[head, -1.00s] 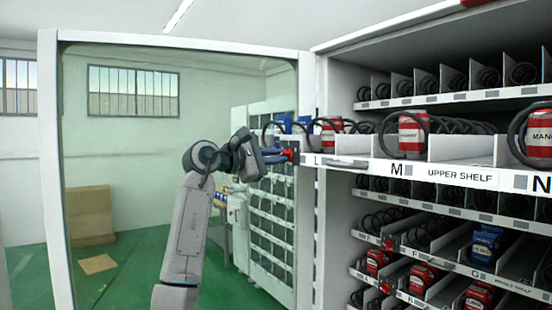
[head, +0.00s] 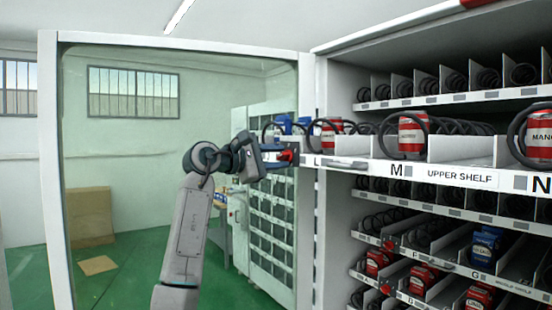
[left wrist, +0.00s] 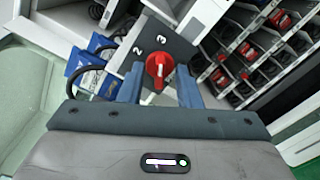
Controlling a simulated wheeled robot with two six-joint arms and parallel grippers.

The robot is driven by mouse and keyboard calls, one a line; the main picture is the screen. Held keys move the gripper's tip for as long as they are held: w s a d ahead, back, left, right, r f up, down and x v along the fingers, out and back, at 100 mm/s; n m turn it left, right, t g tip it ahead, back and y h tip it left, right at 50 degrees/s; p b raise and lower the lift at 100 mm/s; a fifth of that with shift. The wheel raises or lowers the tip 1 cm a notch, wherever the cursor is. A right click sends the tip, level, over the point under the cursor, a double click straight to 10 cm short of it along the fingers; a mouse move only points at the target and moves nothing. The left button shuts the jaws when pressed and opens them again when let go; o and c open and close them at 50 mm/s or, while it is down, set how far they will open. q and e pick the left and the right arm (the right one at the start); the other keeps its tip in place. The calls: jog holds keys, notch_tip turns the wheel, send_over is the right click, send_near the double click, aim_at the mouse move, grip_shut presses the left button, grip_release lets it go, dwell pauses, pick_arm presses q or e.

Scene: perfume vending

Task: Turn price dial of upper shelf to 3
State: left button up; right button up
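The upper shelf (head: 463,175) is pulled out, with a label reading UPPER SHELF on its front. The red price dial (head: 289,154) is at the shelf's left end. In the left wrist view the dial (left wrist: 159,68) sits on a grey plate with the numbers 2 and 3 visible beside it. My left gripper (head: 283,152) is open. Its two blue-grey fingers (left wrist: 160,88) stand on either side of the dial, and I see gaps between them and it. The dial's exact pointing direction is hard to tell. My right gripper is not in view.
Red cans (head: 412,134) stand in black spiral coils on the upper shelf. Blue packs (left wrist: 88,68) are close to the left finger. Lower shelves (head: 460,267) hold more goods. A glass door frame (head: 50,150) stands open at left.

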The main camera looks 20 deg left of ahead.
pick_arm(q)
jog(key=shift+s+a, duration=0.25)
jog(key=b+v, duration=0.4)
jog(key=v, duration=0.6)
jog(key=shift+b, duration=0.3)
